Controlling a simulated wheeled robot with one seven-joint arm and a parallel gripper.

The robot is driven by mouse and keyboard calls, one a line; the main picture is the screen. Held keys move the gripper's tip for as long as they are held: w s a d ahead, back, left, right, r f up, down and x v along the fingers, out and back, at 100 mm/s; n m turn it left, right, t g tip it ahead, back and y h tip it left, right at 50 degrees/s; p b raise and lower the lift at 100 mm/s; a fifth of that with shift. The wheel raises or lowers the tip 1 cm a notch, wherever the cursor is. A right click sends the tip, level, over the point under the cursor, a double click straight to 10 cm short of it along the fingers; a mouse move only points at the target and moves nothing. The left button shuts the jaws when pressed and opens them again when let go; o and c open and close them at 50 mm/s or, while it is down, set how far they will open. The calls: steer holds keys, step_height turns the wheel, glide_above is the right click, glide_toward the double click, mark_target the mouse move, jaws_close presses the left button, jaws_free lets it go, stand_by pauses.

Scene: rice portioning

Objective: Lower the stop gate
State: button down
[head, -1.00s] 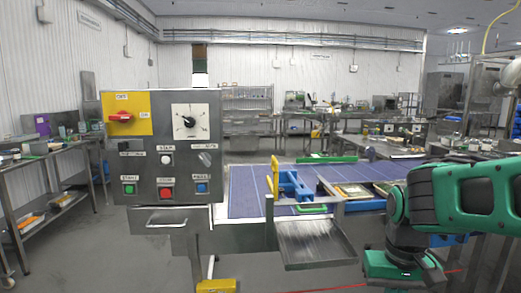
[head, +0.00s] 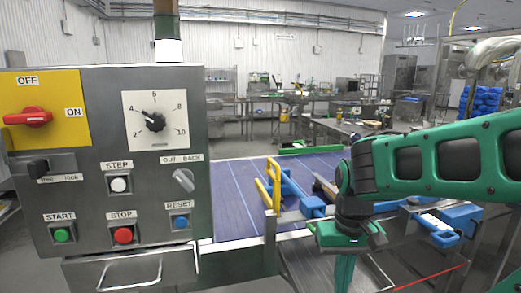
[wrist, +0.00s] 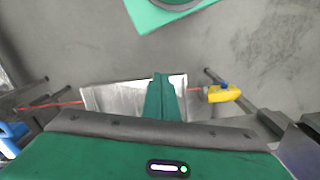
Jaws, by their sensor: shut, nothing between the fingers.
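A yellow upright frame (head: 272,185), which looks like the stop gate, stands raised at the near side of the blue conveyor belt (head: 232,190). A blue arm-like part (head: 300,195) adjoins it on the right. My gripper (head: 344,280) hangs fingers down to the right of the yellow frame, apart from it, over a metal tray. In the wrist view its green fingers (wrist: 160,98) are together, with nothing between them. The tray shows behind them. The lower finger ends are cut off in the head view.
A control panel (head: 100,150) with a red switch (head: 28,118), a dial (head: 155,121) and START, STOP and RESET buttons fills the left. The sloped metal tray (head: 300,262) lies below the belt. A blue-handled part (head: 436,230) is right of my gripper.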

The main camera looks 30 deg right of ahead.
steer(key=shift+w, duration=0.4)
